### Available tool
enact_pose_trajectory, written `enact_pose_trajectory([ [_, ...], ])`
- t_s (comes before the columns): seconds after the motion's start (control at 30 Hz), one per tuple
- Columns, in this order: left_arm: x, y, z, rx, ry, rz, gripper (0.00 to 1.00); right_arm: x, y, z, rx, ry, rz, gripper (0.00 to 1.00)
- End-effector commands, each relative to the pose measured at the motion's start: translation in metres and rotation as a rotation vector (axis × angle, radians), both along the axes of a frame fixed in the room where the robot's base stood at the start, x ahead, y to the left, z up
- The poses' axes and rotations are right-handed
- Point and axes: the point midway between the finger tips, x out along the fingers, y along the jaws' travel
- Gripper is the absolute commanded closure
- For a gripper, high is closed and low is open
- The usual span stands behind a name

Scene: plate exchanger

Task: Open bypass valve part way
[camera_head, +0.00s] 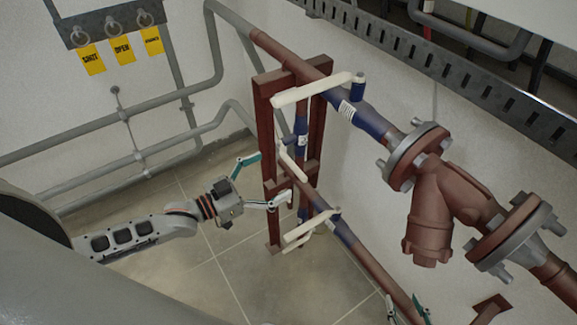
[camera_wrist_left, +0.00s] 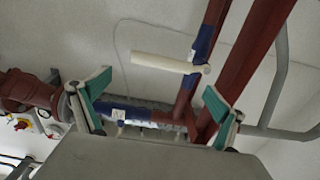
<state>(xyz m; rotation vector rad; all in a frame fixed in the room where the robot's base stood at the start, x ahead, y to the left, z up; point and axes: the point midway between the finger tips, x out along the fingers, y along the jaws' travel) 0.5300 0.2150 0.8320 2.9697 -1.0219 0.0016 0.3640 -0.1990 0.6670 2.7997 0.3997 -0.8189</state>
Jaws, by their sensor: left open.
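A short vertical pipe with a blue valve section (camera_head: 301,128) joins the upper and lower pipes. Its off-white lever (camera_head: 291,162) slants down to the right. The task's bypass valve appears to be this one, but no label confirms it. My left gripper (camera_head: 274,177) is open and empty, just left of this lever. In the left wrist view, an off-white lever (camera_wrist_left: 165,63) on a blue pipe section (camera_wrist_left: 204,42) lies ahead of the open left gripper (camera_wrist_left: 158,82), apart from both fingers. My right gripper (camera_head: 407,306) shows only as teal finger parts at the bottom edge, partly hidden.
Other off-white levers sit on the upper pipe (camera_head: 318,88) and the lower pipe (camera_head: 311,231). A red-brown frame (camera_head: 268,130) stands beside the left gripper. A flanged strainer (camera_head: 430,215) is at right. Yellow tags (camera_head: 122,50) hang on the wall. Floor at lower middle is clear.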

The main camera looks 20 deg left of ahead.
Motion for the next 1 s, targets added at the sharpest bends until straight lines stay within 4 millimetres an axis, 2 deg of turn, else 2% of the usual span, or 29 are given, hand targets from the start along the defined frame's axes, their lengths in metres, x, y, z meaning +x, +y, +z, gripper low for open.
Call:
enact_pose_trajectory([
  [0.1,0.016,-0.013,0.001,-0.002,-0.002,0.001,0.03,0.000,-0.001,0.000,-0.002,0.000,0.000,0.60],
  [0.3,0.036,-0.028,0.000,-0.001,-0.001,0.001,0.03,-0.001,-0.002,-0.004,-0.005,0.007,0.000,0.60],
  [0.7,0.043,-0.034,-0.001,0.001,0.002,0.000,0.03,-0.003,-0.003,-0.008,-0.007,0.014,0.000,0.60],
  [0.73,0.043,-0.034,-0.001,0.001,0.002,0.000,0.05,-0.003,-0.003,-0.008,-0.007,0.014,0.000,0.60],
  [0.9,0.042,-0.034,-0.001,0.001,0.002,0.000,0.50,-0.003,-0.003,-0.007,-0.008,0.012,0.001,0.60],
  [0.93,0.042,-0.035,-0.001,0.001,0.002,-0.001,0.55,-0.003,-0.003,-0.006,-0.008,0.011,0.000,0.60],
  [1.0,0.042,-0.035,0.000,0.001,0.001,-0.001,0.56,-0.003,-0.003,-0.005,-0.007,0.009,0.000,0.60],
])
